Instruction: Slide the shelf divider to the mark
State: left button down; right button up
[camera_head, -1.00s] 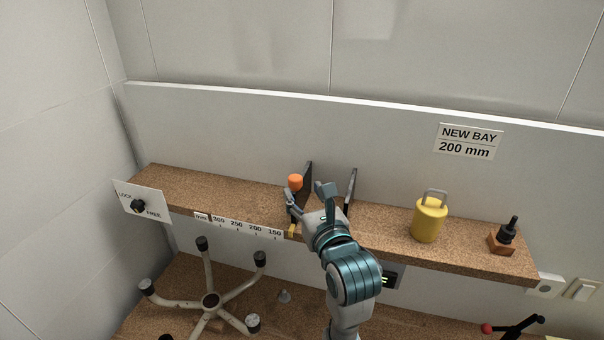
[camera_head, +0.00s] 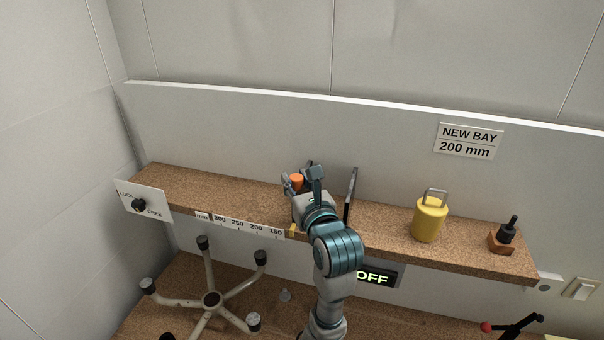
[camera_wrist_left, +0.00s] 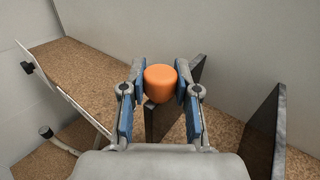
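The shelf divider (camera_head: 309,165) is a dark upright plate on the speckled brown shelf, mostly hidden by my gripper. Its orange knob (camera_head: 297,180) lies between the fingers of my left gripper (camera_head: 303,180). In the left wrist view, the knob (camera_wrist_left: 160,84) sits between the blue pads of the left gripper (camera_wrist_left: 161,80). The pads are very close to its sides; I cannot tell whether they press on it. A yellow pointer (camera_head: 292,230) stands at the right end of the scale strip (camera_head: 238,225), just right of 150. The sign (camera_head: 468,142) reads NEW BAY 200 mm.
A second dark plate (camera_head: 350,193) stands right of my gripper. A yellow weight (camera_head: 430,218) and a black-handled block (camera_head: 504,236) stand farther right. The LOCK/FREE knob (camera_head: 138,206) is at the left end. A display (camera_head: 374,277) shows OFF. The shelf left of the divider is clear.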

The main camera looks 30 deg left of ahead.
pick_arm(q)
jog(key=shift+a, duration=0.3)
jog(key=shift+s+a, duration=0.1)
jog(key=shift+a, duration=0.05)
jog(key=shift+s+a+r+p, duration=0.15)
jog(key=shift+s+a, duration=0.1)
jog(key=shift+a, duration=0.7)
jog(key=shift+s+a+f+p, duration=0.1)
jog(key=shift+s+a+p, duration=0.1)
jog(key=shift+a, duration=0.7)
jog(key=shift+s+a+r, duration=0.1)
jog(key=shift+s+a, duration=0.15)
jog(key=shift+a, duration=0.75)
jog(key=shift+s+a, duration=0.2)
jog(key=shift+a, duration=0.8)
jog(key=c, duration=1)
grip_release()
jog(key=o, duration=0.5)
jog(key=shift+w, duration=0.15)
jog(key=shift+c, duration=0.2)
